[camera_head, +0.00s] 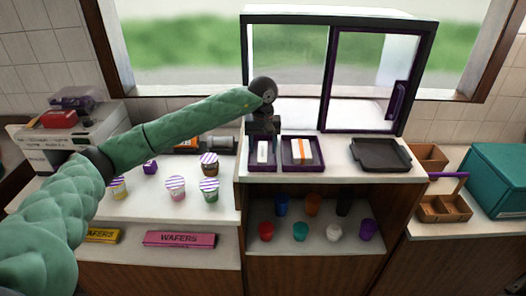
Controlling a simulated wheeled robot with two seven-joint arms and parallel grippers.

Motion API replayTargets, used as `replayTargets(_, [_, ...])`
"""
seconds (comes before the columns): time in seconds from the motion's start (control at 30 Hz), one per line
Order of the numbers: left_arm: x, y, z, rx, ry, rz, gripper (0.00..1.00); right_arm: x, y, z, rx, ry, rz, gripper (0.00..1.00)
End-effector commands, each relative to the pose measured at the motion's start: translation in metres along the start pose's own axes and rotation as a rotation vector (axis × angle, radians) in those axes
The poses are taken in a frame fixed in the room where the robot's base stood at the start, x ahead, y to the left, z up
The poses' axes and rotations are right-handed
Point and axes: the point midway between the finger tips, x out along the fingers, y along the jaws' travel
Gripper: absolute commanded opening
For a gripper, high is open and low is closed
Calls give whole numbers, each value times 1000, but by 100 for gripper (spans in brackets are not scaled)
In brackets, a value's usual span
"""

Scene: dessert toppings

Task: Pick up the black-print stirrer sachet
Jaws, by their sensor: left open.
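A small white sachet with dark print (264,151) lies upright in the picture in the left dark purple tray (262,168) on the counter; the print is too small to read. A white packet with an orange stripe (303,150) lies in the second purple tray (302,169) to the right. My left gripper (264,136) is open and points down just behind or above the far end of the left tray. Its fingers are dark and small, and I cannot tell whether they touch the sachet. My right gripper is out of view.
A black tray (380,155) lies to the right. Striped cups (209,190) stand on the left counter. Several coloured cups (300,231) stand on the shelf below. A teal box (498,180) is at far right.

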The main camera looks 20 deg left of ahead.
Motion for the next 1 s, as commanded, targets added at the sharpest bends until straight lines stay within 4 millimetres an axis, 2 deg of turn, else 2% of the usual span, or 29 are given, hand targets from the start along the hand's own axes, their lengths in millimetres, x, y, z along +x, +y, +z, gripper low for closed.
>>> replayTargets(0.13, [13,0,0,0,-1,1,56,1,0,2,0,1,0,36])
replayTargets(0.4, [16,0,0,0,0,2,56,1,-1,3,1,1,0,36])
replayTargets(0.47, [16,0,0,0,0,1,47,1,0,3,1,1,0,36])
replayTargets(0.6, [16,0,0,0,0,1,19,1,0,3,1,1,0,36])
replayTargets(0.67, [16,0,0,0,0,1,9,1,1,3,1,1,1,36])
replayTargets(1.0, [14,0,0,0,1,1,9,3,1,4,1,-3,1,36])
